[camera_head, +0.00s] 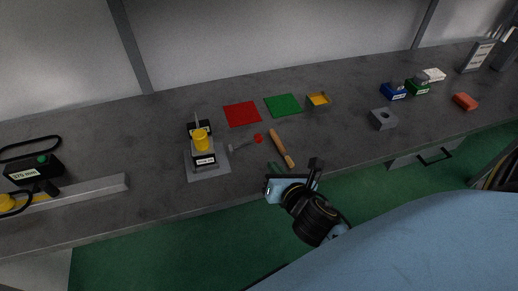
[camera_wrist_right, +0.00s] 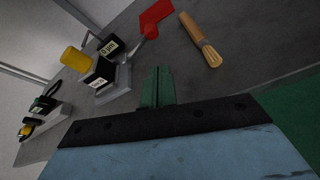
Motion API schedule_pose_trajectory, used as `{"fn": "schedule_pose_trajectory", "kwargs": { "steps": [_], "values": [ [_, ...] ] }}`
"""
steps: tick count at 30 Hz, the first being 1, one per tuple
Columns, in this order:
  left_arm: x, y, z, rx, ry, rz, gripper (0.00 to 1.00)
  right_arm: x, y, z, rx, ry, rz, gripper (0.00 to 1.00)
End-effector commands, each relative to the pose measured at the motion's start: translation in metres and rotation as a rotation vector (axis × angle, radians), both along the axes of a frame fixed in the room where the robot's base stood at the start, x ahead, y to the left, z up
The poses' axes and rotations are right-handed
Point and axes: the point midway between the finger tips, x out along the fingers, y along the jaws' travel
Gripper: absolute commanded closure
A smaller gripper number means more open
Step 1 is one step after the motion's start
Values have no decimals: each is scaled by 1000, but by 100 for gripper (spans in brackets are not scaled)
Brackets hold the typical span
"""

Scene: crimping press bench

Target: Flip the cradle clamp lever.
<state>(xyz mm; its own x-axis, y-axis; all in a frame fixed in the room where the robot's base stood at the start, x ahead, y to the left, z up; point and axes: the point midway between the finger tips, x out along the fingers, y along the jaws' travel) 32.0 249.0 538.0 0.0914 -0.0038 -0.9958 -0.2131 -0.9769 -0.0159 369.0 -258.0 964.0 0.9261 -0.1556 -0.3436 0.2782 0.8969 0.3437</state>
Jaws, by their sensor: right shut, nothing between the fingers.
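The clamp lever (camera_head: 243,144) is a grey bar with a red knob (camera_head: 258,138), lying low to the right of the small press (camera_head: 203,151). In the right wrist view the lever (camera_wrist_right: 134,47) also shows, its red knob overlapping the red mat. The press has a yellow top, a black labelled body and a grey base plate. My right gripper (camera_head: 276,168) is at the bench's front edge, below and right of the lever and apart from it. Its green fingers (camera_wrist_right: 157,87) are shut and empty. My left gripper is not in view.
A wooden-handled brush (camera_head: 282,148) lies just beyond my right gripper. Red (camera_head: 242,114) and green (camera_head: 283,105) mats and a yellow-lined tray (camera_head: 318,101) lie behind. A grey block (camera_head: 383,119) stands right, a length gauge (camera_head: 35,169) with a rail left.

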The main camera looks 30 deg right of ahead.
Motion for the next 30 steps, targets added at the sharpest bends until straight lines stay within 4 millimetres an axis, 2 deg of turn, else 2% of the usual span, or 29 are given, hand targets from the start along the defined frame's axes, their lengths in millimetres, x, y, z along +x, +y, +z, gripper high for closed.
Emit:
{"fn": "schedule_pose_trajectory", "kwargs": {
  "steps": [3, 7, 15, 21, 30],
  "values": [
    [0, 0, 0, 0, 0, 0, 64, 5, 2, 1, -84, -11, 48, 100],
    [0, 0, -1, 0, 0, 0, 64, 17, 1, -3, -102, -14, 56, 100],
    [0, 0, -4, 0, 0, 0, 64, 63, -6, -19, -97, -13, 53, 100],
    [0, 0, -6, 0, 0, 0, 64, 88, -9, -28, -97, -12, 53, 100],
    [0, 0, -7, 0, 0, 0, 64, 97, -11, -31, -94, -10, 53, 100]
  ]
}}
